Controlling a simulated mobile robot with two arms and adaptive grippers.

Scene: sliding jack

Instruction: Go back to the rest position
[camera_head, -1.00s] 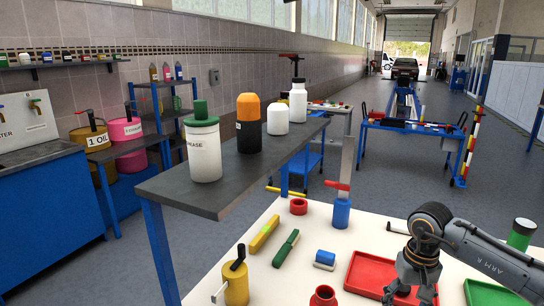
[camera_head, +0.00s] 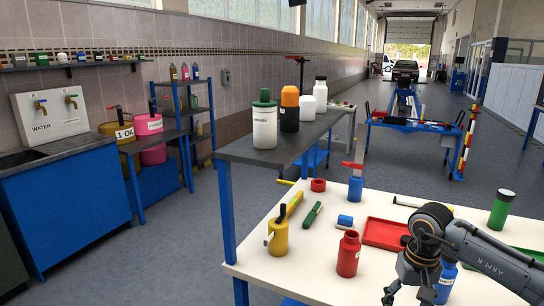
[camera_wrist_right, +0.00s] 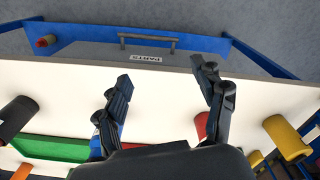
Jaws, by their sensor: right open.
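My right gripper (camera_head: 405,290) is at the lower right of the head view, near the white table's front side. In the right wrist view its two dark fingers (camera_wrist_right: 163,75) stand wide apart with nothing between them. Below and between them show the white table top (camera_wrist_right: 165,88) and a drawer front with a "PARTS" label (camera_wrist_right: 145,58). My right arm comes in from the right. My left gripper is in neither view.
A blue bottle (camera_head: 446,282) stands close behind the right gripper. A red canister (camera_head: 349,255), a yellow can (camera_head: 278,240), a red tray (camera_head: 370,237) and a green cylinder (camera_head: 501,210) are on the table. Bottles stand on the raised grey shelf (camera_head: 245,151). Floor at left is clear.

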